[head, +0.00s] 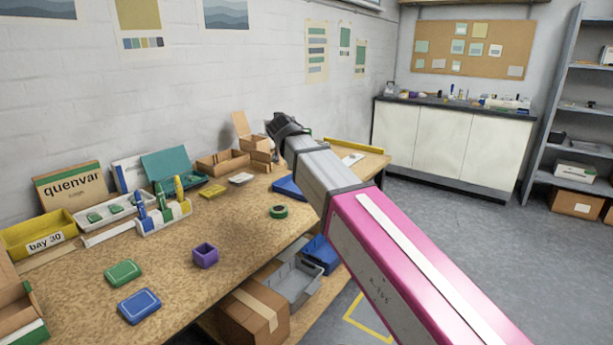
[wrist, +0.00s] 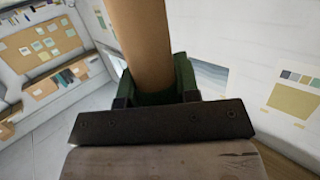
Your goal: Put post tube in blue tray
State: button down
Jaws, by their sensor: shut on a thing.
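The post tube (wrist: 140,40) is a brown cardboard cylinder, held between the green-padded fingers of my gripper (wrist: 153,84) in the wrist view. It reaches up out of the top of that view, so its far end is not seen. In the head view my gripper (head: 285,127) is a dark shape above the far part of the workbench, and I cannot make out the tube there. A blue tray (head: 287,187) lies on the bench, partly hidden behind my arm.
The workbench (head: 235,265) carries a purple cup (head: 205,255), a green tape roll (head: 278,211), a green box (head: 123,273), a blue box (head: 139,305) and a white marker holder (head: 163,216). A blue bin (head: 321,253) and grey bin (head: 292,283) sit below. Floor at right is clear.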

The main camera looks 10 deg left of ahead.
jog(key=w+d+f, duration=0.7)
jog(key=d+f, duration=0.1)
jog(key=f, duration=0.2)
jog(key=shift+w+f, duration=0.35)
jog(key=shift+w, duration=0.05)
jog(key=shift+f, duration=0.15)
jog(key=c, duration=0.8)
grip_release()
jog(key=shift+c, duration=0.2)
jog(key=v, duration=1.2)
jog(key=shift+r, duration=0.25)
jog(key=shift+a, duration=0.1)
